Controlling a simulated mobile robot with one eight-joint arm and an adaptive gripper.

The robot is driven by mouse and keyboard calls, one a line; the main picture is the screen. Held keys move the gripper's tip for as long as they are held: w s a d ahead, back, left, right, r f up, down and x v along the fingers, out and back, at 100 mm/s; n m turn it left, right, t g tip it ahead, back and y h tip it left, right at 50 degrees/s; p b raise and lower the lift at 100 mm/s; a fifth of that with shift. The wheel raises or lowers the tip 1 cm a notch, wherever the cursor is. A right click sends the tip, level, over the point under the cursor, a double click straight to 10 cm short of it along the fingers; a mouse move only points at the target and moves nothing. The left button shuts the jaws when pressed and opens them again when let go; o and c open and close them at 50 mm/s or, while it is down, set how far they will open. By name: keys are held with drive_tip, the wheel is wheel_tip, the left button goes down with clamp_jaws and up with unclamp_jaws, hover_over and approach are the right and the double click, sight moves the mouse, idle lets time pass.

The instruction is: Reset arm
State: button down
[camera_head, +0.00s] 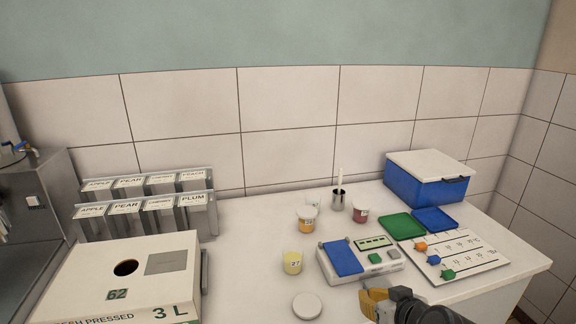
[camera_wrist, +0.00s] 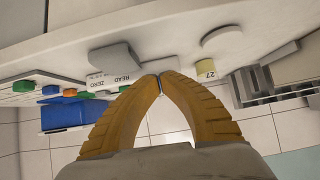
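My gripper (camera_head: 376,302) is at the bottom edge of the head view, in front of the scale (camera_head: 362,262) and low over the white counter (camera_head: 245,265). In the wrist view, the two yellow-orange fingers of my gripper (camera_wrist: 158,80) curve in and meet at the tips. I see nothing held between them. Most of my arm is out of the head view.
Cups stand mid-counter, including yellow cup 27 (camera_head: 292,262), an orange cup (camera_head: 306,224) and a dark red cup (camera_head: 360,214). A round white lid (camera_head: 307,306) lies in front. A juice box (camera_head: 120,275) and labelled racks (camera_head: 150,205) stand left; a blue box (camera_head: 425,183), trays and marker board (camera_head: 462,252) right.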

drive_tip(key=s+a+r+m+g+h, duration=0.1)
drive_tip(key=s+r, duration=0.3)
drive_tip(key=s, duration=0.2)
drive_tip(key=s+a+r+m+g+h, duration=0.1)
drive_tip(key=s+r+g, duration=0.1)
drive_tip(key=s+r, duration=0.2)
drive_tip(key=s, duration=0.2)
drive_tip(key=shift+s+g, duration=0.3)
